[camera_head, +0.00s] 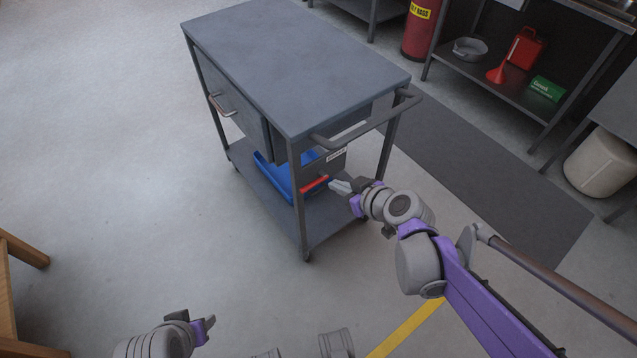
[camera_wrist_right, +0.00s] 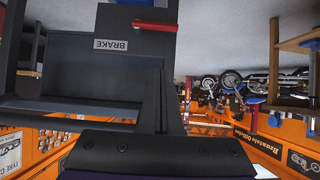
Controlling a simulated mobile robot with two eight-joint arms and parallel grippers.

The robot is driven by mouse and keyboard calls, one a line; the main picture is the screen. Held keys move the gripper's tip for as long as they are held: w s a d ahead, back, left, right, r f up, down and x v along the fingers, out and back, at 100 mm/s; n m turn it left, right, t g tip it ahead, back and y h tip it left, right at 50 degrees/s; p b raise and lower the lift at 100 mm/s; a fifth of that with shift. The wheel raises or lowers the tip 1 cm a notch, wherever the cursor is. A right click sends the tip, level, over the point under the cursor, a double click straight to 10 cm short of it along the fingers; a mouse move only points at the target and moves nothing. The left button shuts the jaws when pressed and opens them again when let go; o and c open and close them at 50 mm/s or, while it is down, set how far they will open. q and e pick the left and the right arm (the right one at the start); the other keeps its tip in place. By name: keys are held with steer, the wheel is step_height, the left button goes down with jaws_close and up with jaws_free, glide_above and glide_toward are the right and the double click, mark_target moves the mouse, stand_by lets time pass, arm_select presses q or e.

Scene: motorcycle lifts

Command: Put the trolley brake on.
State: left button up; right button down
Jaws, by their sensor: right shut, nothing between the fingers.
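The grey trolley (camera_head: 290,60) stands in the upper middle of the head view. Its red brake lever (camera_head: 315,185) is on the near end panel, below a small white label (camera_head: 337,155). In the right wrist view the red lever (camera_wrist_right: 155,26) shows beside the label (camera_wrist_right: 117,45), which reads BRAKE upside down. My right gripper (camera_head: 339,187) is shut and empty, just right of the lever; whether it touches the lever is hard to tell. My left gripper (camera_head: 207,325) is low in the head view, away from the trolley; its finger gap is unclear.
The push handle (camera_head: 365,125) sticks out above the lever. A blue bin (camera_head: 275,175) lies on the trolley's lower shelf. A workbench (camera_head: 515,90) with a red funnel stands at the upper right. Floor to the trolley's left is clear; a wooden frame (camera_head: 22,255) stands at the left edge.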

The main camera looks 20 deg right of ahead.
steer(key=b, duration=0.3)
glide_above(315, 185)
steer(key=s, duration=0.3)
step_height(315, 185, down, 5)
steer(key=f+b, duration=0.1)
steer(key=w+f+b, duration=0.1)
steer(key=f, duration=0.1)
steer(key=shift+a+f, duration=0.15)
steer(key=shift+f, duration=0.55)
